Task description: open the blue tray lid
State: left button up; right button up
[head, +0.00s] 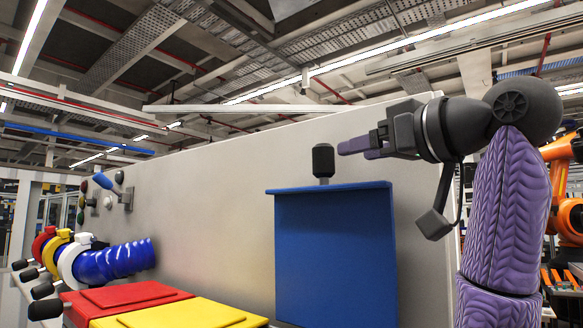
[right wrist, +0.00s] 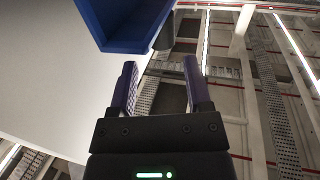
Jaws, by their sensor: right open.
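The blue tray lid (head: 335,258) stands upright in front of the grey wall panel, right of the red and yellow lids. Its black knob handle (head: 323,160) sticks up at its top edge. My right gripper (head: 350,148) is open, with purple fingers pointing left, just right of the knob at about its height. I cannot tell from the head view whether they touch. In the right wrist view the fingers (right wrist: 162,85) are apart with nothing seen between them, and the blue lid (right wrist: 125,25) is beyond them at the top. My left gripper is not in view.
A red lid (head: 125,298) and a yellow lid (head: 185,315) lie flat at the lower left. Coloured rings and a ribbed blue hose (head: 118,260) are farther left, below knobs and a blue-handled lever (head: 104,182) on the wall panel (head: 220,190). An orange robot arm (head: 567,215) stands behind, right.

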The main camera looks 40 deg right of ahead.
aim_at(331, 156)
jog(key=w+p, duration=0.2)
jog(key=w, duration=0.1)
jog(key=shift+w+a+r, duration=0.1)
jog(key=shift+w+r, duration=0.2)
jog(key=shift+r, duration=0.05)
jog(key=w, duration=0.1)
jog(key=w+p, duration=0.1)
jog(key=w, duration=0.1)
jog(key=w+p, duration=0.1)
jog(key=w, duration=0.1)
jog(key=shift+a+f, duration=0.1)
jog(key=shift+f, duration=0.15)
jog(key=shift+s, duration=0.3)
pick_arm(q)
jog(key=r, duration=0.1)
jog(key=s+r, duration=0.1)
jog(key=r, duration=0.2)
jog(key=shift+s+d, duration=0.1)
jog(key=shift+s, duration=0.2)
pick_arm(e)
jog(key=shift+w, duration=0.1)
grip_shut()
